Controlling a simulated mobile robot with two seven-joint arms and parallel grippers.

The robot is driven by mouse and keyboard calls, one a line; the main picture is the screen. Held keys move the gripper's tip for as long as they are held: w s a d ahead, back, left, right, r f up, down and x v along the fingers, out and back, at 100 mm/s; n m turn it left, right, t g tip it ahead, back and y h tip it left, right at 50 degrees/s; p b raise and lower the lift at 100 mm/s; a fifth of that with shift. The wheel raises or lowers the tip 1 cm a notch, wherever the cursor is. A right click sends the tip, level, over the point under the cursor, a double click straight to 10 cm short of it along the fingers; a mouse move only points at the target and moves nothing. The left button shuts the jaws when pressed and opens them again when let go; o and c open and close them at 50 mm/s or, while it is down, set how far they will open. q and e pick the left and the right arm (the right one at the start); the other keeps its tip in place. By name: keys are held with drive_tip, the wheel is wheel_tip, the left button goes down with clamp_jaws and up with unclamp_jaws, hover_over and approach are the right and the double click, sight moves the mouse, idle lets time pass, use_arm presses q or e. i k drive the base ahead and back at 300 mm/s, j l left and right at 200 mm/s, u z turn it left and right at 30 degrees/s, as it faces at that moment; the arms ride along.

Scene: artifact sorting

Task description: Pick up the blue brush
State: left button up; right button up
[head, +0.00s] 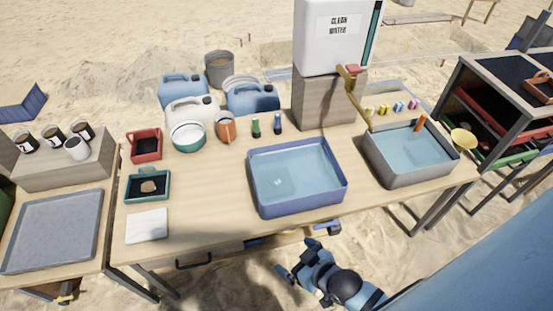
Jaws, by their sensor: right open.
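A small dark blue upright item (277,123) stands at the back of the table beside a similar green one (256,128). It may be the blue brush, but it is too small to tell. My left gripper is out of view.
A blue water basin (258,196) lies between my right gripper and the upright items. A grey basin (389,175) is to its right, under the water tank's (330,55) tap. Red and teal trays, a white cloth (147,226) and jugs are at left. The table's left middle is clear.

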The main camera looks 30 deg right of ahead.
sight(278, 126)
drive_tip(key=i+l, duration=0.75)
